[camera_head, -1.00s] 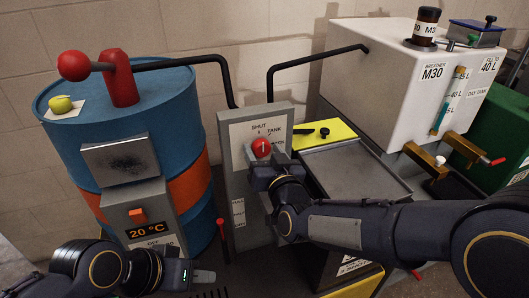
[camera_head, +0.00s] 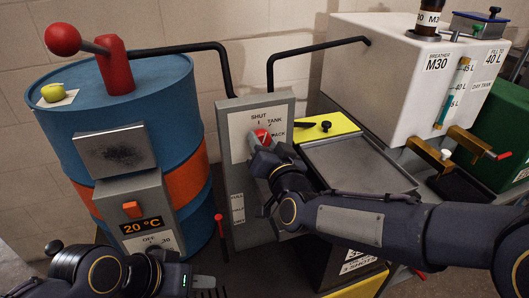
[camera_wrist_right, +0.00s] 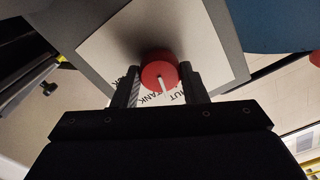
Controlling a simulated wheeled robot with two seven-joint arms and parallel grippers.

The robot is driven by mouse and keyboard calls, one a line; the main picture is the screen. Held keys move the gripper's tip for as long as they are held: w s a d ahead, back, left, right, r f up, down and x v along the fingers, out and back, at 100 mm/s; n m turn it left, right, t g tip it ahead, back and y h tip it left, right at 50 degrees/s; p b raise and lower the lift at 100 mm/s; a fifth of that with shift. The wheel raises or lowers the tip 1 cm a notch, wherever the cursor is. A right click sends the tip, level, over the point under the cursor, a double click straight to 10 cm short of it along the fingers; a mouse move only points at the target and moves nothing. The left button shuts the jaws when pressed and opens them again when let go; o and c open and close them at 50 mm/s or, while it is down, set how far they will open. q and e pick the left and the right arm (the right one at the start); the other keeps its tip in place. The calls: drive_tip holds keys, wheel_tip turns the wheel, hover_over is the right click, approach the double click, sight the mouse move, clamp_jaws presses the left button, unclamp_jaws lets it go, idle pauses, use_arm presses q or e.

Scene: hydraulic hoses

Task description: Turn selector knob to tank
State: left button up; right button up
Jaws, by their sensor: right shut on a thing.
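The red selector knob (camera_head: 263,136) sits on the pale plate of a grey panel (camera_head: 285,105), below the words SHUT and TANK. In the right wrist view the knob (camera_wrist_right: 158,70) stands between the two fingers of my right gripper (camera_wrist_right: 160,85), which is shut on it. The knob's white pointer line lies between the TANK and SHUT labels, seen upside down there. In the head view my right gripper (camera_head: 264,150) hides the lower part of the knob. My left gripper (camera_head: 203,282) is low at the front, away from the panel; its jaw opening is unclear.
A blue drum (camera_head: 62,130) with a red-knobbed lever (camera_head: 63,39) stands left. A white day tank (camera_head: 385,75) and a grey tray (camera_head: 360,165) are right. Black pipes run behind the panel. A small red-topped lever (camera_head: 220,218) stands between drum and panel.

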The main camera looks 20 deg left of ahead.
drive_tip(key=m+b, duration=0.3)
drive_tip(key=shift+f, duration=0.2)
drive_tip(key=shift+r+m+b, duration=0.15)
drive_tip(key=shift+m+b, duration=0.95)
drive_tip(key=shift+m, duration=0.6)
drive_tip(key=o, duration=1)
drive_tip(key=v, duration=0.7)
drive_tip(key=shift+s+d, duration=0.25)
drive_tip(key=shift+s, duration=0.05)
